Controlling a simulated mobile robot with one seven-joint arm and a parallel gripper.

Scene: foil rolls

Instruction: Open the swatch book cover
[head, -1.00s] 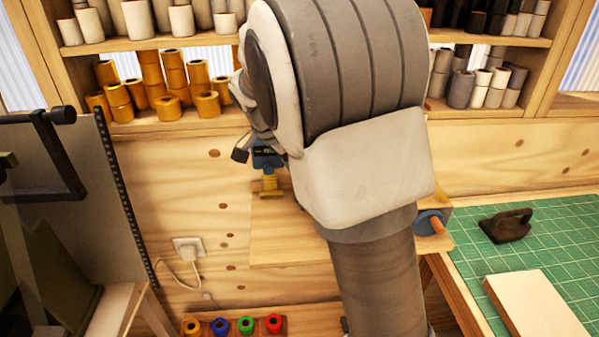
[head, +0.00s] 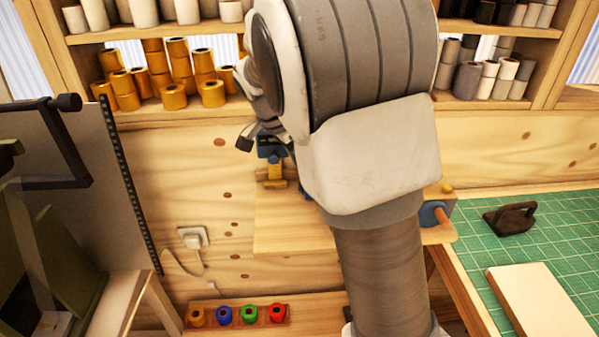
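A pale, flat slab (head: 541,300) lies on the green cutting mat at the lower right. It may be the swatch book with its cover shut, but no label or page edges show clearly. My arm fills the middle of the head view and rises from the bottom edge. My gripper is mostly hidden behind my wrist; only a small dark part (head: 246,139) shows at its left side, well to the left of the slab. I cannot see whether the gripper is open or holds anything.
The green mat (head: 480,262) also carries a dark handled weight (head: 510,218). A wooden board (head: 290,235) with blue and yellow fittings stands behind my arm. Shelves of rolls (head: 180,85) line the back. A rack of coloured rolls (head: 236,314) sits low. Dark machinery (head: 50,160) stands at left.

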